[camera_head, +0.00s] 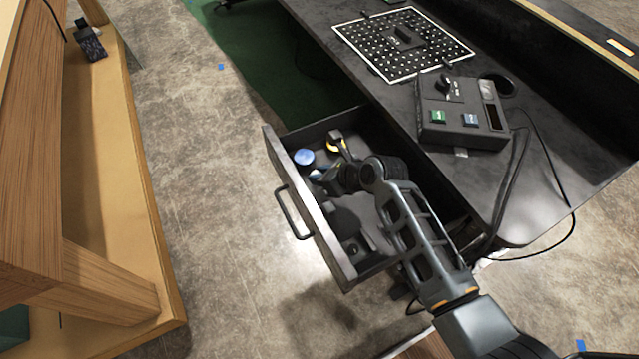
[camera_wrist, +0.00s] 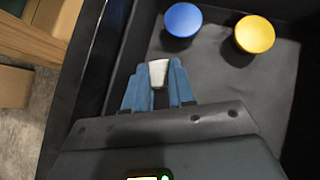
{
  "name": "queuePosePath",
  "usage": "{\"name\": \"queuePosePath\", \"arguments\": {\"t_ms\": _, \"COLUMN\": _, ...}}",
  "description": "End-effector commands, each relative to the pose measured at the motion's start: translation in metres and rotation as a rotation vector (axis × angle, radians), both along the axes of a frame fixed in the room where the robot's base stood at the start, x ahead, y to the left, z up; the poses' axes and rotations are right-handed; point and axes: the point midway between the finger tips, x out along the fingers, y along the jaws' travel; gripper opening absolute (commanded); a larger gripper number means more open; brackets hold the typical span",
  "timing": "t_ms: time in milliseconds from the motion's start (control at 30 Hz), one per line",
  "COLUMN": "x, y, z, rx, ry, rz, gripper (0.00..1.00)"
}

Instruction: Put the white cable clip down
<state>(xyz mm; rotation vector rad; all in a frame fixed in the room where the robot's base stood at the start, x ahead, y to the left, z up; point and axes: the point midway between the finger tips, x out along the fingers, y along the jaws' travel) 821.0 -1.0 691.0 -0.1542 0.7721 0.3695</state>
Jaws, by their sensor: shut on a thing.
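The white cable clip (camera_wrist: 158,70) is between the blue fingertips of my gripper (camera_wrist: 159,80) in the wrist view. My gripper is shut on it. In the head view my gripper (camera_head: 319,176) is low over the open drawer (camera_head: 344,272), near its front wall, and I cannot make out the clip there. The wrist view shows the dark drawer floor beyond the fingers. I cannot tell whether the clip touches the floor.
A blue round knob-like piece (camera_wrist: 183,20) and a yellow one (camera_wrist: 255,34) stand in the drawer beyond my fingers. The drawer's front wall (camera_wrist: 92,85) runs close on the left. The desk holds a control box (camera_head: 463,115) and a perforated board (camera_head: 402,44).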

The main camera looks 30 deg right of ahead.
Motion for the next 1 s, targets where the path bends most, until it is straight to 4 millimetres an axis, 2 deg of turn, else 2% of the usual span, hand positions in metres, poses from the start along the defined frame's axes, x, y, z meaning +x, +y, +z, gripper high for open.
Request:
{"name": "queuePosePath", "arguments": {"t_ms": 133, "x": 0.002, "y": 0.005, "z": -0.008, "rx": 0.0, "ry": 0.001, "rz": 0.001, "gripper": 0.0}}
{"name": "queuePosePath", "arguments": {"t_ms": 400, "x": 0.002, "y": 0.005, "z": -0.041, "rx": 0.0, "ry": 0.0, "rz": 0.0, "gripper": 0.0}}
{"name": "queuePosePath", "arguments": {"t_ms": 800, "x": 0.002, "y": 0.005, "z": -0.046, "rx": 0.0, "ry": 0.0, "rz": 0.0, "gripper": 0.0}}
{"name": "queuePosePath", "arguments": {"t_ms": 833, "x": 0.002, "y": 0.005, "z": -0.046, "rx": -0.001, "ry": 0.0, "rz": -0.001, "gripper": 0.26}}
{"name": "queuePosePath", "arguments": {"t_ms": 933, "x": 0.002, "y": 0.005, "z": -0.045, "rx": -0.001, "ry": 0.0, "rz": -0.001, "gripper": 0.34}}
{"name": "queuePosePath", "arguments": {"t_ms": 1000, "x": 0.002, "y": 0.005, "z": -0.045, "rx": 0.0, "ry": 0.0, "rz": 0.0, "gripper": 0.34}}
